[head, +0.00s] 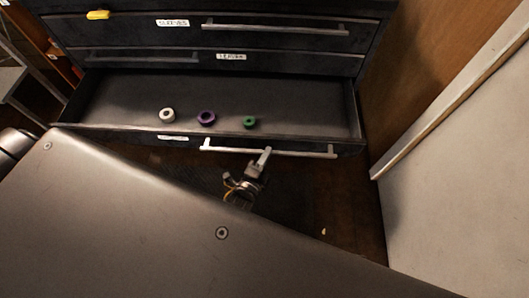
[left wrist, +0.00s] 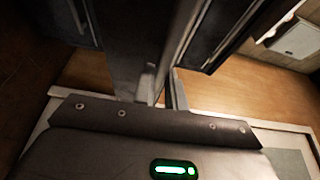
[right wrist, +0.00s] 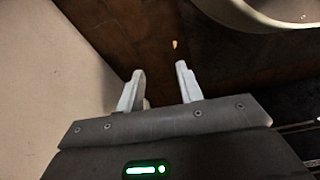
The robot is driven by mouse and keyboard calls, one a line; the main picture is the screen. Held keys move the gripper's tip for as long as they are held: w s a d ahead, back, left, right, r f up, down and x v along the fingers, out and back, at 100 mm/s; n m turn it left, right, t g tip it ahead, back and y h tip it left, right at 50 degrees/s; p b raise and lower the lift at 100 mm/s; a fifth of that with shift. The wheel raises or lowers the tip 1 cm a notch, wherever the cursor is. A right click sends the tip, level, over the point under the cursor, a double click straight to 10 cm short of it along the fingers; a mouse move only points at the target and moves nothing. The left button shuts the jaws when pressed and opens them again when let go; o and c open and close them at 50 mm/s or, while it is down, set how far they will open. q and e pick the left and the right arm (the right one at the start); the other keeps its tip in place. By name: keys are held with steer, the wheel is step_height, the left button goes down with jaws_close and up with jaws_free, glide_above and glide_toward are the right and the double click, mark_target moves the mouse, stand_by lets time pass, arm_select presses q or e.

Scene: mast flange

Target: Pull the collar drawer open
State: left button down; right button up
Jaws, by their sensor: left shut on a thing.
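The collar drawer (head: 300,90) is the lowest drawer in the head view, and it stands pulled out from the dark cabinet. A white ring (head: 167,115), a purple ring (head: 206,118) and a green ring (head: 249,122) lie inside it near the front. Its label is too small to read. My right gripper (right wrist: 160,70) is open and empty, seen only in the right wrist view.
Two closed drawers with bar handles, a top drawer (head: 270,37) and a middle drawer (head: 290,62), sit above. A yellow object (head: 97,15) is at the upper left. A pale panel (head: 465,180) stands at the right. A small yellowish bit (head: 323,232) lies on the floor.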

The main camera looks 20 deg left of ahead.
arm_select(q)
steer(key=c, duration=1.4)
jaws_free()
steer(key=shift+c, duration=0.2)
steer(key=shift+s, duration=0.1)
